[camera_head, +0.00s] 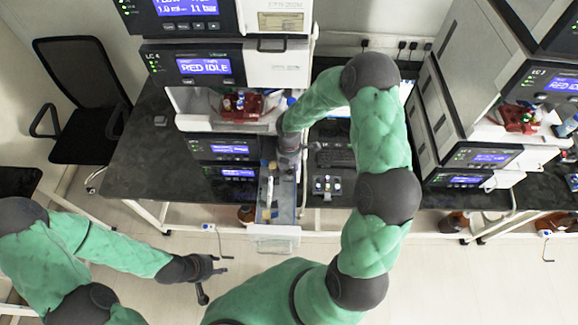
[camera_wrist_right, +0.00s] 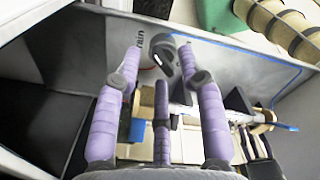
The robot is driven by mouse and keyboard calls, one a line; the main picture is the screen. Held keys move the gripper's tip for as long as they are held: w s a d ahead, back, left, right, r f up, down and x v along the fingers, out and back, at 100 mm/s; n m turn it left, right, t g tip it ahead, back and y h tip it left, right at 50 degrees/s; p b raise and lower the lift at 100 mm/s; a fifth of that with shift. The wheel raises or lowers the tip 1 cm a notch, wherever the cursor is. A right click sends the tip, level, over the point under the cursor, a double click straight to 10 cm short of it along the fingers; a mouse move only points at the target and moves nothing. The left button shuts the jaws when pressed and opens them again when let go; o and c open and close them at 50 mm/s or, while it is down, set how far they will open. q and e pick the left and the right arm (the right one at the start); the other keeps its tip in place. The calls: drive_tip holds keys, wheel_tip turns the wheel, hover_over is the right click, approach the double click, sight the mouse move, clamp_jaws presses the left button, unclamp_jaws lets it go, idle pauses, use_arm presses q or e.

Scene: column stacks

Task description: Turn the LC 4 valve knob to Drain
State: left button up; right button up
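The LC 4 stack (camera_head: 190,70) stands left of centre in the head view. In the right wrist view a dark valve knob (camera_wrist_right: 163,47) is on a grey panel, with partly hidden lettering that seems to end in "ain" just left of it. My right gripper (camera_wrist_right: 159,64) is open, its purple fingers spread and pointing at the panel. The knob appears between and just beyond the fingertips; I cannot tell whether they touch it. In the head view my right gripper (camera_head: 287,150) is beside the stack, its fingers mostly hidden. My left gripper (camera_head: 208,280) is open and empty over the floor.
A drawer with bottles (camera_head: 275,240) juts out below the stack. A red tray (camera_head: 240,107) holds small bottles. A second stack, LC 3 (camera_head: 470,130), stands at the right. A black chair (camera_head: 80,85) is at the left. Wrist view shows tan cylinders (camera_wrist_right: 285,25) and blue tubing.

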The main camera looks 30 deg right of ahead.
wheel_tip(320, 180, up, 12)
drive_tip(key=shift+f, duration=0.2)
idle(0.7)
